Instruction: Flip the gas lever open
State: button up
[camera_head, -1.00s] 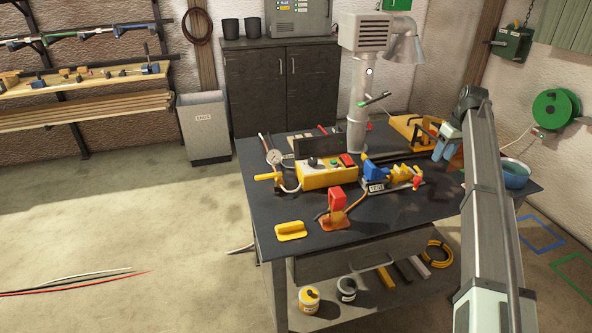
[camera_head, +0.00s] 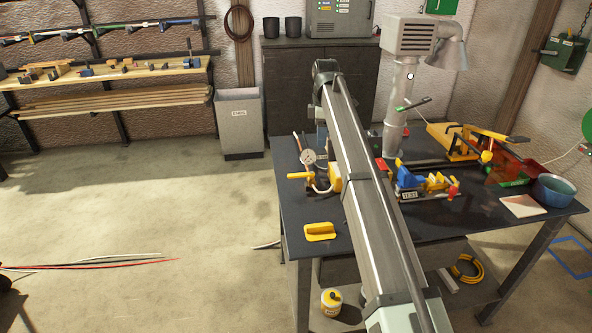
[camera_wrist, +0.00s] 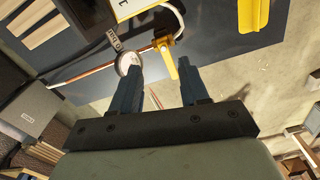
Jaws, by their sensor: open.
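A yellow lever (camera_head: 299,175), which looks like the gas lever, sits at the left side of the dark workbench (camera_head: 290,222), beside a round white-faced gauge (camera_head: 308,157). In the wrist view the yellow lever (camera_wrist: 168,58) shows between the tips of my gripper's two blue fingers (camera_wrist: 162,70), toward the right one. The gauge (camera_wrist: 128,62) shows just beyond the left fingertip, by a copper-coloured pipe (camera_wrist: 85,75). My gripper is open with nothing held. Whether a finger touches the lever cannot be told. In the head view my arm hides most of the gripper.
A yellow block-shaped handle (camera_head: 320,231) lies near the bench's front left. My arm covers much of the yellow control box (camera_head: 335,178). A blue and yellow tool (camera_head: 410,182), a vent pipe (camera_head: 397,100) and a blue bowl (camera_head: 554,189) stand farther right.

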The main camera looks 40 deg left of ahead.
jog(key=n, duration=0.2)
send_over(296, 174)
notch_tip(296, 174, down, 13)
jog(key=shift+s+r, duration=0.1)
dwell(0.3)
grip_shut()
dwell(0.4)
dwell(0.3)
